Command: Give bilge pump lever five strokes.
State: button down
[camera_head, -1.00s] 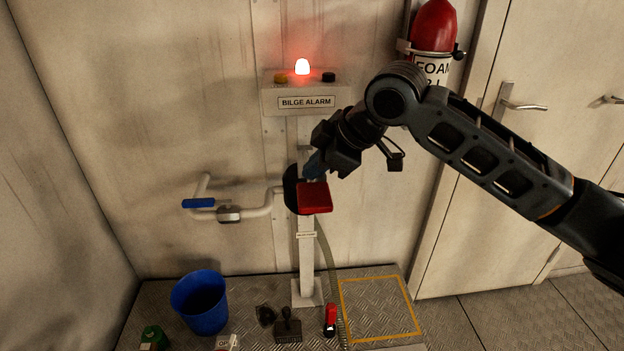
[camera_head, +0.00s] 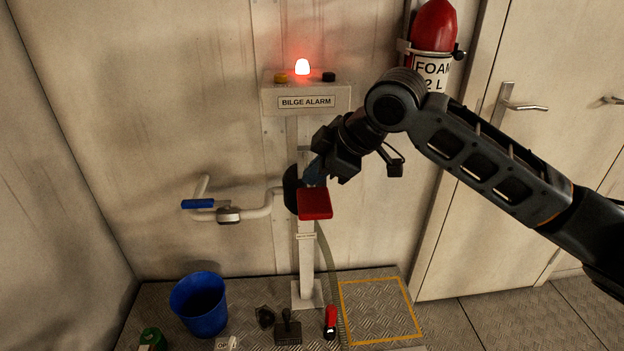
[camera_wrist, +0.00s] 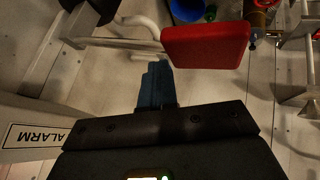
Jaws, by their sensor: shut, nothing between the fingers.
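A black rounded pump body (camera_head: 291,188) is fixed to a pale post below the bilge alarm box. A red block (camera_head: 314,204) sticks out in front of it; it looks like the end of the pump lever, but its shaft is hidden behind it. The red block also fills the upper middle of the wrist view (camera_wrist: 207,46). My gripper (camera_head: 315,178) is shut and empty, with its blue fingers pointing down just above and behind the red block. In the wrist view the fingertips (camera_wrist: 156,68) are beside the block's left edge; I cannot tell whether they touch.
The bilge alarm box (camera_head: 307,95) has a lit red lamp (camera_head: 302,67) above it. A white pipe with a blue handle (camera_head: 198,204) runs to the left. A blue bucket (camera_head: 201,305) and small items stand on the floor plate. A foam extinguisher (camera_head: 433,45) hangs right.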

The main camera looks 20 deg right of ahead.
aim_at(315, 191)
jog(key=shift+s+a+f+b, duration=0.15)
jog(key=shift+f+b, duration=0.2)
jog(key=shift+f, duration=0.3)
jog(key=shift+s+a+f+b, duration=0.15)
jog(key=shift+f+b, duration=0.2)
jog(key=shift+f, duration=0.3)
jog(key=shift+s+f+b, duration=0.15)
jog(key=shift+f+b, duration=0.2)
jog(key=shift+f, duration=0.3)
dwell(1.7)
jog(key=shift+r, duration=0.1)
jog(key=shift+w+r+p, duration=0.15)
jog(key=shift+r+p, duration=0.65)
jog(key=shift+r, duration=0.3)
jog(key=shift+w+r+p, duration=0.15)
jog(key=shift+r+p, duration=0.65)
jog(key=shift+r, duration=0.25)
jog(key=shift+w+d+r+p, duration=0.15)
jog(key=shift+r+p, duration=0.25)
jog(key=shift+r, duration=0.15)
jog(key=shift+w+d+r+p, duration=0.1)
jog(key=shift+d+r+p, duration=0.05)
jog(key=shift+r+p, duration=0.3)
jog(key=shift+r, duration=0.1)
jog(key=shift+r, duration=0.1)
